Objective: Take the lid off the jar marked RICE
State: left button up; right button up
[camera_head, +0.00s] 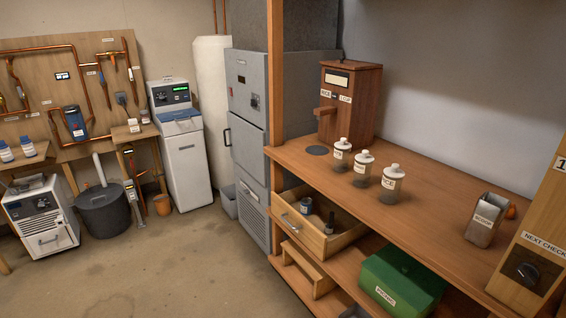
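Three small jars with white knobbed lids stand in a slanting row on the wooden counter. The nearest, rightmost jar (391,185) has a label that seems to read RICE, though the print is small. Its white lid (394,170) is on. The middle jar (362,168) and the far left jar (341,155) also have their lids on; I cannot read their labels surely. All three stand upright and apart. Neither of my grippers is in view.
A wooden dispenser box (350,100) stands behind the jars. A metal scoop holder (488,220) stands to the right on the counter (440,215). Below are an open drawer (318,240) and a green box (402,280).

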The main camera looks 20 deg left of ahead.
aim_at(394, 172)
jog(key=u, duration=1.85)
jog(key=i, duration=2.2)
jog(key=z, duration=2.95)
